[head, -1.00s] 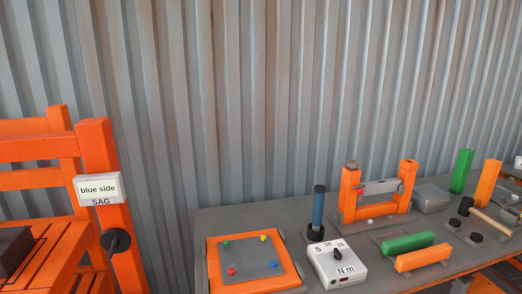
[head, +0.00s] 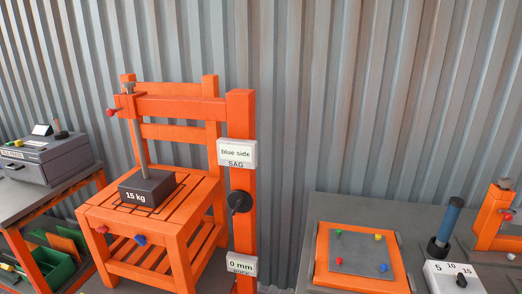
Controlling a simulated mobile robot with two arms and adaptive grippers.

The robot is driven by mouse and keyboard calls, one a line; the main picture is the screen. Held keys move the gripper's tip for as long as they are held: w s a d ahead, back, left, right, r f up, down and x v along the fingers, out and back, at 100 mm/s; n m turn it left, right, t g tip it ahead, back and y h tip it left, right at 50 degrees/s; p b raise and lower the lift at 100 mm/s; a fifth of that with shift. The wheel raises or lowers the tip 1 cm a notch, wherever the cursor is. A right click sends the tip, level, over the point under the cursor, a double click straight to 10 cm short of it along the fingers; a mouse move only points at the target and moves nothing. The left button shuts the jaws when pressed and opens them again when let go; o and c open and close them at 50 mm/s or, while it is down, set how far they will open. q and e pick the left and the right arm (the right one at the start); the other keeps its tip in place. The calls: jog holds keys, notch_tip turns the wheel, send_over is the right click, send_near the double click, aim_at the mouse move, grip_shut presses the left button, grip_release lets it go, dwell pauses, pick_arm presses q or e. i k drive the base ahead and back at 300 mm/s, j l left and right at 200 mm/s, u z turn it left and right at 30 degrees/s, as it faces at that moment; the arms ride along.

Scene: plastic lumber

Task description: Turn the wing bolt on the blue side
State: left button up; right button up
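An orange slatted chair (head: 150,215) stands left of centre in the head view. A blue wing bolt (head: 140,239) sits on the front rail of its seat. A red wing bolt (head: 101,230) is on the same rail, further left. A sign reading "blue side" and "SAG" (head: 237,153) is fixed to an orange post at the chair's right. Neither of my grippers is in view.
A dark 15 kg block (head: 147,189) rests on the seat under a vertical rod. A black round knob (head: 240,201) and a 0 mm display (head: 242,264) are on the post. A grey bench (head: 335,207) stands right; a machine (head: 45,158) sits on a table left.

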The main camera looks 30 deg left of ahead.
aim_at(141, 239)
jog(key=u, duration=1.65)
